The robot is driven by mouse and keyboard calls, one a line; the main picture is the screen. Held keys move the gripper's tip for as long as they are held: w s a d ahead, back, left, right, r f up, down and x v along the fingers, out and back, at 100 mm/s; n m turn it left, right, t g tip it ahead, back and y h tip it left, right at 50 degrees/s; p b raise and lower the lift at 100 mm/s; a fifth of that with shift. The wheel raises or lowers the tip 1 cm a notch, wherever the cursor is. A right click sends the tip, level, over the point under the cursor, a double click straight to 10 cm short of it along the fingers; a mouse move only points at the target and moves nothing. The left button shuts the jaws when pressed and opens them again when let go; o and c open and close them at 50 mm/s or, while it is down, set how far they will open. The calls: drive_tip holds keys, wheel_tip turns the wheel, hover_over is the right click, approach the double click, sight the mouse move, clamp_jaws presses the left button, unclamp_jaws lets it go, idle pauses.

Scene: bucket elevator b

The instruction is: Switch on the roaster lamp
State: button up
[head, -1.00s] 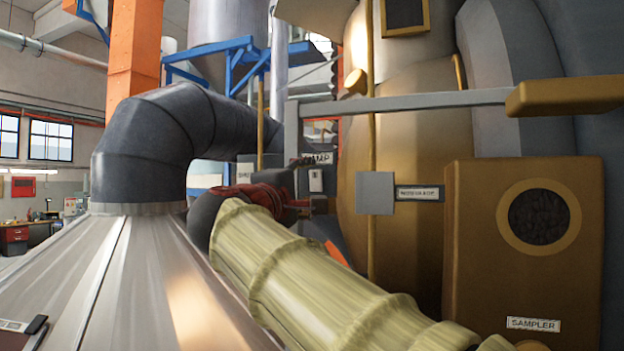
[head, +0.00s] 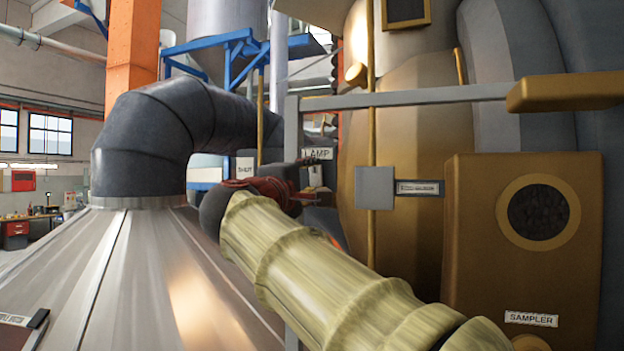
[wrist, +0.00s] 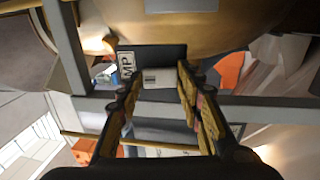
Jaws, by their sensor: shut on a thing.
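The white LAMP label (head: 318,154) is on the frame behind the arm in the head view. Below it is a small dark switch box (head: 314,176), mostly hidden behind my gripper. My gripper (head: 300,190) is dark red and reaches in front of that box. A pale plate (wrist: 160,79) on the box lies between the two fingers of my gripper (wrist: 157,84). The fingers are some way apart, with the box between them. Whether the lamp is lit cannot be seen.
A SHUT label (head: 245,167) is left of the gripper. The sampler box (head: 480,240) is at right, and a metal cone with a dark duct (head: 150,130) is at left.

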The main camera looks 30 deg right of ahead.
drive_tip(key=c, duration=0.4)
drive_tip(key=shift+r+p, duration=0.25)
drive_tip(key=shift+p, duration=0.45)
drive_tip(key=shift+g+y+p, duration=0.3)
drive_tip(key=shift+y+p, duration=0.1)
drive_tip(key=shift+p, duration=0.2)
drive_tip(key=shift+f, duration=0.1)
drive_tip(key=o, duration=1.2)
drive_tip(key=v, duration=1.2)
